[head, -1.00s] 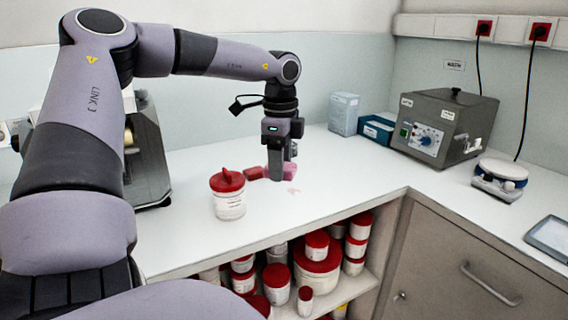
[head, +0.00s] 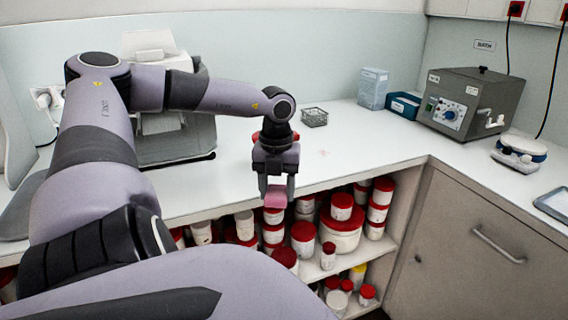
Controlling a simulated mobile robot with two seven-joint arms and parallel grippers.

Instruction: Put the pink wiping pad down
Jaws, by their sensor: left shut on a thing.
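My left gripper (head: 276,188) points down at the front edge of the white counter (head: 360,140). It is shut on the pink wiping pad (head: 274,201), which shows between and below its fingers. In the picture the pad lies over the front edge and the shelf jars below; whether it touches anything there I cannot tell. A faint pink smear (head: 323,153) lies on the counter to the right of the gripper. My right gripper is not in view.
A wire basket (head: 314,118) stands behind the gripper. Red parts of something show behind my wrist, mostly hidden. A grey machine (head: 463,105), blue boxes (head: 404,104) and a scale (head: 519,150) stand at right. Red-lidded jars (head: 342,225) fill the shelf below. The counter's middle is clear.

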